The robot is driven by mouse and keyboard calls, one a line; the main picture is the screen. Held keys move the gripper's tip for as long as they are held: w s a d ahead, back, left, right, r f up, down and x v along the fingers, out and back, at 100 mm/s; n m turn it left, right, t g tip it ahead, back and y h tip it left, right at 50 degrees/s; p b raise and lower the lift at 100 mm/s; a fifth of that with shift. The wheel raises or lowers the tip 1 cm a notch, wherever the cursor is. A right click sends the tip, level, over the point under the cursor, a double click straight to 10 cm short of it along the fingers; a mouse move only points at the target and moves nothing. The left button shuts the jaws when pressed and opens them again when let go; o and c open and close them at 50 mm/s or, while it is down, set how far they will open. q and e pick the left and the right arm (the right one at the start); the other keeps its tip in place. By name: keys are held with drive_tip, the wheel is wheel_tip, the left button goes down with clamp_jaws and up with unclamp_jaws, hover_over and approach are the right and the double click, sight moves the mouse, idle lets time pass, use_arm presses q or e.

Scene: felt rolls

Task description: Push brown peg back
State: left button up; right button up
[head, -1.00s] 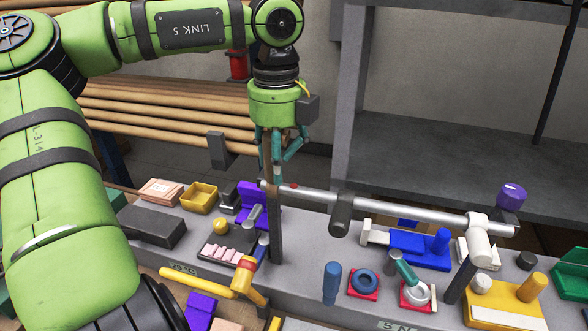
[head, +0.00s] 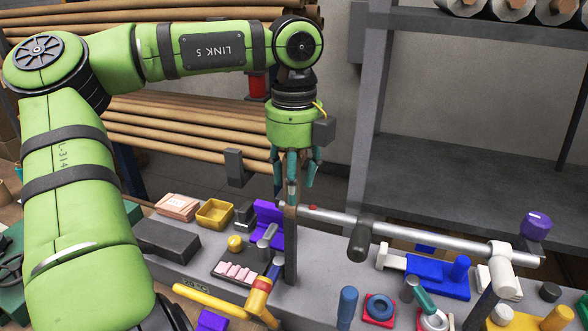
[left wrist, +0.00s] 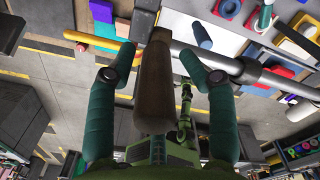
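The brown peg (head: 291,250) stands upright at the left end of a long silver rod (head: 415,234) over the grey bench. In the left wrist view the peg (left wrist: 152,85) is a thick brown bar between the two teal fingers. My left gripper (head: 296,196) points down at the peg's upper end. Its fingers (left wrist: 161,76) are spread, one on each side of the peg, with a visible gap on both sides. The fingers hide part of the peg's top in the head view. My right gripper is not in view.
A yellow bar (head: 208,300), purple bracket (head: 268,222), yellow box (head: 215,214) and black block (head: 167,240) crowd the bench. To the right are a dark handle on the rod (head: 360,243), a purple knob (head: 537,226) and a blue block (head: 437,277). Brown rolls (head: 200,148) lie behind.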

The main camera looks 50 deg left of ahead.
use_arm(q)
wheel_tip(320, 180, up, 12)
idle(0.5)
idle(0.5)
